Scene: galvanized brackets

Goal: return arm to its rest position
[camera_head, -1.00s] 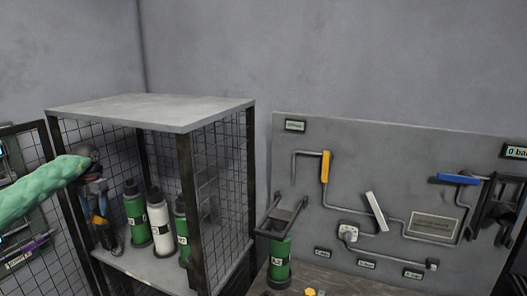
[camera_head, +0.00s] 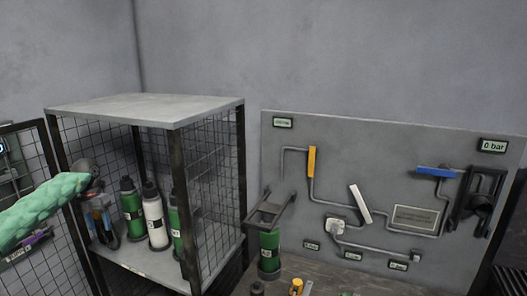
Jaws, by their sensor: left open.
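My left arm, in a pale green quilted sleeve, comes in from the left edge. My left gripper (camera_head: 104,232) hangs pointing down at the open front of a wire-mesh cabinet, left of the bottles. It is open, and I see nothing held in it. Inside the cabinet (camera_head: 145,108) stand a green bottle (camera_head: 132,212), a white bottle (camera_head: 155,222) and another green bottle (camera_head: 177,228) partly behind the front post. The bottles are upright on the shelf, apart from the gripper. My right gripper is not in view.
The mesh door (camera_head: 30,150) stands open at the left, behind my arm. Right of the cabinet, a green cylinder (camera_head: 269,250) stands under a dark bracket by a grey pipe panel (camera_head: 400,150). The panel carries an orange handle (camera_head: 311,160) and a blue handle (camera_head: 437,171).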

